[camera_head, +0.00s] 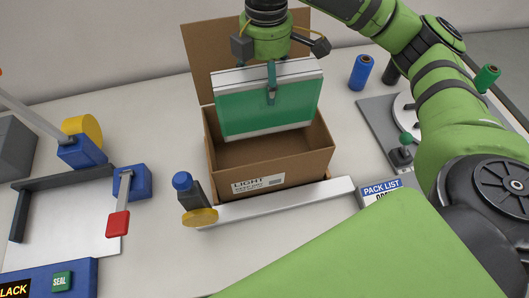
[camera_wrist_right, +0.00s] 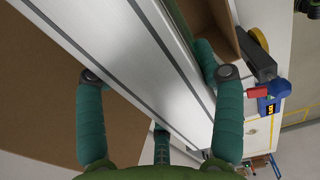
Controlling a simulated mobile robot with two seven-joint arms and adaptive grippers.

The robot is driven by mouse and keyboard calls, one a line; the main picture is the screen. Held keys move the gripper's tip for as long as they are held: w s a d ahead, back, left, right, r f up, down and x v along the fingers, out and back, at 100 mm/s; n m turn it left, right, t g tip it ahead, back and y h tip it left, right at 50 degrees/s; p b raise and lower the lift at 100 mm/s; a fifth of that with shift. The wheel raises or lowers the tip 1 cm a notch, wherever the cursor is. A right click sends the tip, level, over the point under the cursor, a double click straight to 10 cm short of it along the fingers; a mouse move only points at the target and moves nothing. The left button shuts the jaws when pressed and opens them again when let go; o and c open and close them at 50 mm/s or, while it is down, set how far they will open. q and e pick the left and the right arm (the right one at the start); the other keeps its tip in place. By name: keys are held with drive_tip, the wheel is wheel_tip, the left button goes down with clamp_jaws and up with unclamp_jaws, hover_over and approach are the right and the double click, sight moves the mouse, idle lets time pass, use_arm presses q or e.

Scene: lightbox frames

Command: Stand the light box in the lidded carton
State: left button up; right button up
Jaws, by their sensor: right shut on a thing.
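The light box (camera_head: 243,114) is a flat panel with a green face and silver-white edges. My right gripper (camera_head: 270,80) is shut on its upper edge from above, one finger across the green face. The panel hangs slightly tilted over the opening of the lidded carton (camera_head: 300,164), a brown box marked LIGHT. The carton's lid (camera_head: 201,60) stands open at the back. Bare carton interior shows below the panel; I cannot tell whether its lower edge is below the rim. The right wrist view shows the light box's silver edge (camera_wrist_right: 135,62) between the fingers. My left gripper is not in view.
A white bar (camera_head: 290,203) lies along the carton's front, with a blue-capped post (camera_head: 186,186) at its left end. A PACK LIST box (camera_head: 377,190) is at right. A sealing station with a metal plate (camera_head: 75,222) fills the left. Blue and green rolls stand at back right.

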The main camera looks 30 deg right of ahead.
sight(265, 120)
drive_tip(key=f+b, duration=0.1)
drive_tip(key=f, duration=0.1)
drive_tip(key=f+b, duration=0.1)
drive_tip(key=f, duration=0.1)
drive_tip(key=f+b, duration=0.1)
drive_tip(key=f, duration=0.1)
drive_tip(key=shift+w+f+b, duration=0.2)
drive_tip(key=shift+w+b, duration=0.05)
drive_tip(key=shift+b, duration=0.05)
drive_tip(key=shift+w+f, duration=0.15)
drive_tip(key=shift+f, duration=0.55)
drive_tip(key=f, duration=0.5)
drive_tip(key=shift+s, duration=0.2)
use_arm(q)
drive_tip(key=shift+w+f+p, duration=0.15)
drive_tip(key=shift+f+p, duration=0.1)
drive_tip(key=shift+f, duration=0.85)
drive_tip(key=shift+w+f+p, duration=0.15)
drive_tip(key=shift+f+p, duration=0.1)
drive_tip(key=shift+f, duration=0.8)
use_arm(e)
drive_tip(key=shift+f, duration=2.25)
drive_tip(key=o, duration=1.7)
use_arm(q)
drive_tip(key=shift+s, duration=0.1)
